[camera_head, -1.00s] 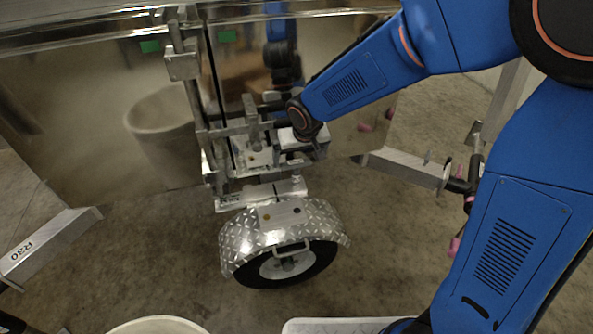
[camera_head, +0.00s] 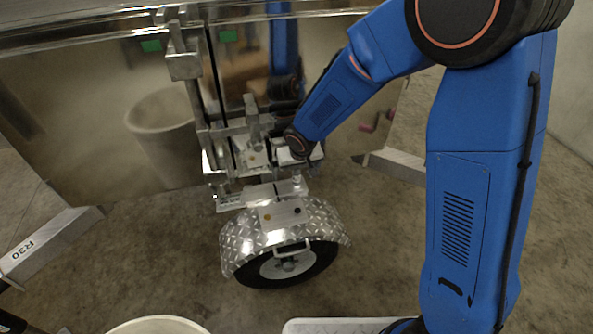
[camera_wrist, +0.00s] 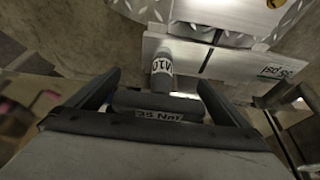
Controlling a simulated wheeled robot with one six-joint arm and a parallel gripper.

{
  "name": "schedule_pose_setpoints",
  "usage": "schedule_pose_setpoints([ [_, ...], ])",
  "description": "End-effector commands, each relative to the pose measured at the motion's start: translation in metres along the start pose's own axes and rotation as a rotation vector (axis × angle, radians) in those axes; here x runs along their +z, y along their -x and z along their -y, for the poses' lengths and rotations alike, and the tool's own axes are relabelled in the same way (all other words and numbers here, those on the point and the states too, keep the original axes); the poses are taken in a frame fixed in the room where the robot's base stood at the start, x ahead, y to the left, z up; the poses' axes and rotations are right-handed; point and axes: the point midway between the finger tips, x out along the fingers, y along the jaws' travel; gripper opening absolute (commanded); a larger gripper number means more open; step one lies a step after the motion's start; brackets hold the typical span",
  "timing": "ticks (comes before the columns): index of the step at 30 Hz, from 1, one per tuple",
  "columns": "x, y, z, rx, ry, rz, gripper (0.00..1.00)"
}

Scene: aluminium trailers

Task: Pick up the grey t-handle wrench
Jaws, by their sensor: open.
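The grey t-handle wrench shows in the wrist view as a dark grey crossbar (camera_wrist: 180,103) marked "35 Nm", with a short grey stem that carries a white printed label. The stem points away from me toward a pale metal plate. My gripper (camera_wrist: 160,84) is open, with one finger on each side of the wrench's crossbar. I cannot tell whether either finger touches it. In the head view my gripper (camera_head: 284,152) is by the trailer's metal fittings, and I cannot make out the wrench clearly there.
A trailer wheel (camera_head: 285,267) under a diamond-plate fender (camera_head: 270,232) stands below my gripper. A metal bracket (camera_head: 185,65) and upright rails are close to the left. A white bin rim (camera_head: 157,325) shows at the bottom.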

Motion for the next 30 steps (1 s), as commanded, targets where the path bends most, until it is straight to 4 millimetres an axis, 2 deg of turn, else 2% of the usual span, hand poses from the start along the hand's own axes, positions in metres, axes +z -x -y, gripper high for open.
schedule_pose_setpoints([
  [10, -0.0002, -0.0052, 0.0000, 0.000, 0.001, 0.000, 1.00],
  [15, -0.0001, -0.0051, 0.0000, 0.000, 0.001, 0.000, 0.59],
  [18, -0.0004, -0.0049, 0.0001, 0.000, 0.001, -0.001, 0.41],
  [30, -0.0028, 0.0006, 0.0012, 0.000, -0.002, -0.002, 0.41],
])
